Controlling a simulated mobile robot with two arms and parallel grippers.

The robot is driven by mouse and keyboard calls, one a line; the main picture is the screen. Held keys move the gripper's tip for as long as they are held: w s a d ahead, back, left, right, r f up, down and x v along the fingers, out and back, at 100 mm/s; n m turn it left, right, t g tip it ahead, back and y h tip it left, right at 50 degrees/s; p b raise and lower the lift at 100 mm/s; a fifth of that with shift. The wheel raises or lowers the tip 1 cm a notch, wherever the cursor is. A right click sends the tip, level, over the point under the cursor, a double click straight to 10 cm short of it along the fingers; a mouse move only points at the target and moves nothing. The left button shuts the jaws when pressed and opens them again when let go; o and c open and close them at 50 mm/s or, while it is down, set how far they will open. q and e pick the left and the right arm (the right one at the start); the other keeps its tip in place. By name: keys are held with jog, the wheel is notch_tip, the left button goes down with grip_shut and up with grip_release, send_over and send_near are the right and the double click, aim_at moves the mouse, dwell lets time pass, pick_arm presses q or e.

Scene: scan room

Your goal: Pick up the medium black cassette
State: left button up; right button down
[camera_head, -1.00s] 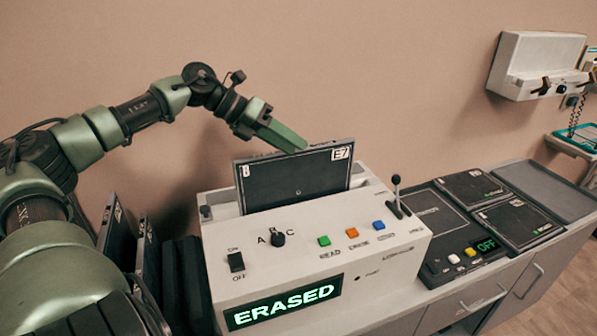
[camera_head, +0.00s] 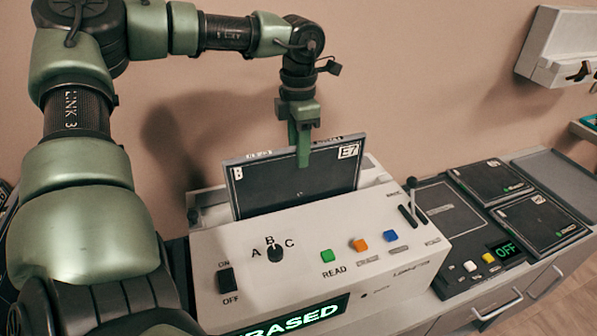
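A black cassette (camera_head: 290,189) with a light rim stands upright in the slot of the white reader (camera_head: 330,250). It bears a label "E7" at its top right and a small mark at its top left. My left gripper (camera_head: 303,150) points down at the middle of the cassette's top edge. One green finger overlaps the front face just below that edge. The other finger is hidden, so I cannot tell whether the fingers press on the cassette. My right gripper is not in view.
The reader has a knob (camera_head: 275,254), coloured buttons, a lever (camera_head: 411,190) and a lit display (camera_head: 293,316) reading "...RASED". Right of it lie two flat black cassettes (camera_head: 490,177) (camera_head: 539,219) and a panel showing "OFF" (camera_head: 506,250). A grey tray (camera_head: 563,176) is beyond.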

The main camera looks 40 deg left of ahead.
pick_arm(q)
notch_tip(320, 180, down, 3)
jog(key=shift+w+a+f+p, duration=0.15)
jog(key=shift+f+p, duration=0.05)
jog(key=shift+p, duration=0.15)
grip_shut()
jog(key=shift+r, duration=0.15)
dwell(1.1)
